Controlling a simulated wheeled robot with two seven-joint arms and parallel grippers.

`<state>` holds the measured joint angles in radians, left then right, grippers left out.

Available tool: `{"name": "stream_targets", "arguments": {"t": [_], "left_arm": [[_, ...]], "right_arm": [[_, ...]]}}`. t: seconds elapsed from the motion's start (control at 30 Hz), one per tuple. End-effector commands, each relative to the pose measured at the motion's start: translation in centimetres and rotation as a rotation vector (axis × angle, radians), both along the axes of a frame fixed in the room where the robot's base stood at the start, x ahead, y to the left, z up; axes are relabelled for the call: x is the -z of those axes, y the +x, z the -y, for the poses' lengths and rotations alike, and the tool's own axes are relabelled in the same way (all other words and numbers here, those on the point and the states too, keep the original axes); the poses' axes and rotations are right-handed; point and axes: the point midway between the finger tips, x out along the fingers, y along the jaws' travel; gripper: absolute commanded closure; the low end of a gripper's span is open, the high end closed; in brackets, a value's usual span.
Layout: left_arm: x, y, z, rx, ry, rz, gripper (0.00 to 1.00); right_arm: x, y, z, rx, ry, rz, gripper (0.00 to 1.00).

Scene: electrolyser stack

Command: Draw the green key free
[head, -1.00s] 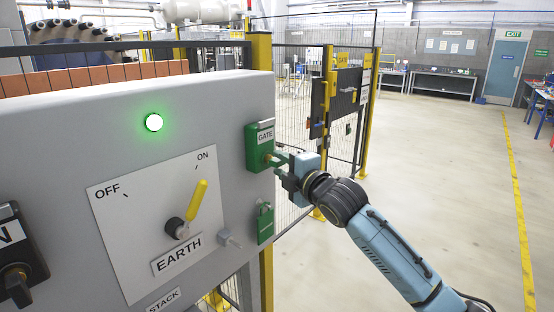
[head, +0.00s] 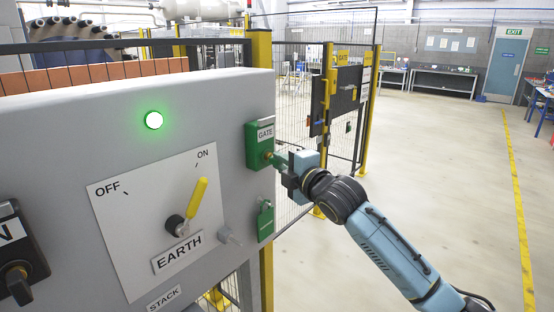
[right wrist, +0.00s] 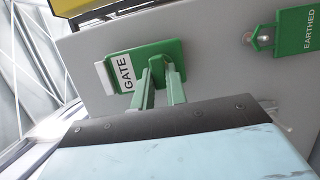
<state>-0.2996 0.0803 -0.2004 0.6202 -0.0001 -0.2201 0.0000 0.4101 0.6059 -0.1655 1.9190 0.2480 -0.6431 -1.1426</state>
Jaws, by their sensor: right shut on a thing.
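The green GATE lock (head: 258,140) is on the right end of the grey panel. My right gripper (head: 276,160) is at its face, shut on the green key, which is mostly hidden between the fingers. In the right wrist view, the two fingers (right wrist: 159,88) reach up to the GATE lock (right wrist: 118,66), and the key's bow (right wrist: 157,68) shows only in part between their tips. The key appears to be still at the lock face; how deep it sits cannot be told. My left gripper is not in view.
A green EARTHED tag (head: 265,222) hangs just below the lock. The yellow EARTH lever (head: 197,203) points to ON, and a green lamp (head: 153,120) is lit. A mesh fence with yellow posts (head: 328,92) stands behind. The floor to the right is clear.

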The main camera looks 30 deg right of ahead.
Motion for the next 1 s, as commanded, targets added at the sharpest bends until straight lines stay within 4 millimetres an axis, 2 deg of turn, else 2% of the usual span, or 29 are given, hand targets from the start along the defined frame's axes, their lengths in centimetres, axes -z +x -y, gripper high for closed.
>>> {"name": "stream_targets", "arguments": {"t": [0.6, 1.0], "left_arm": [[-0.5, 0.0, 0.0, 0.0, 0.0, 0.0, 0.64], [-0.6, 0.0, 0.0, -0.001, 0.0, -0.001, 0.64]], "right_arm": [[0.0, -2.0, 0.9, 0.001, -0.001, -0.001, 1.0], [0.0, -2.4, 1.0, 0.0, -0.001, 0.0, 1.0]]}}
